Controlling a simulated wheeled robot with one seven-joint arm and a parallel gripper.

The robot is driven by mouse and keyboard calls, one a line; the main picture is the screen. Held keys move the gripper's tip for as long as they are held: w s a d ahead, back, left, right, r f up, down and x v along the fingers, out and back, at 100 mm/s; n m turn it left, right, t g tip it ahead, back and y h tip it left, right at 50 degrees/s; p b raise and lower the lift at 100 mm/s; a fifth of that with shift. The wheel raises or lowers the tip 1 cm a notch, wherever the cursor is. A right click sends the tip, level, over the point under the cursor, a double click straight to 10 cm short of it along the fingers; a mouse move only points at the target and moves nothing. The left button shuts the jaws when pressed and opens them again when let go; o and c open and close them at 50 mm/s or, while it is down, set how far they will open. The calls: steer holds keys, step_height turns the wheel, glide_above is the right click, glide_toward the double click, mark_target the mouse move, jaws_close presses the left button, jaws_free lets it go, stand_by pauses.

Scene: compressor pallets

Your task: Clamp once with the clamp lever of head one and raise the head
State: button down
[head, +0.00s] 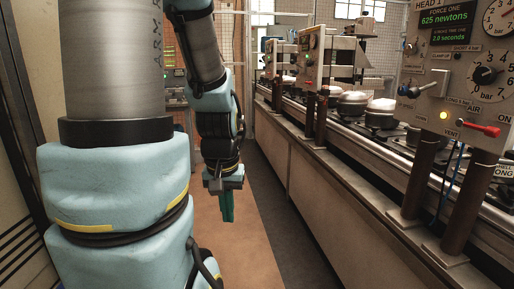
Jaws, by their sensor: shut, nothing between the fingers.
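The panel of head one (455,75) stands at the right on two brown posts, its top cut off by the picture edge. A display (446,20) on it reads "625 newtons" and "2.0 seconds". My gripper (227,208) points down, shut and empty, over the floor, left of the line and well apart from the panel.
A long conveyor line (330,190) with a metal side runs away along the right. Further panels (313,55) stand beyond. The brown floor strip (245,245) below my gripper is clear.

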step_height(320, 180, up, 5)
steer(key=p, duration=0.3)
steer(key=shift+r, duration=0.1)
stand_by(3.3)
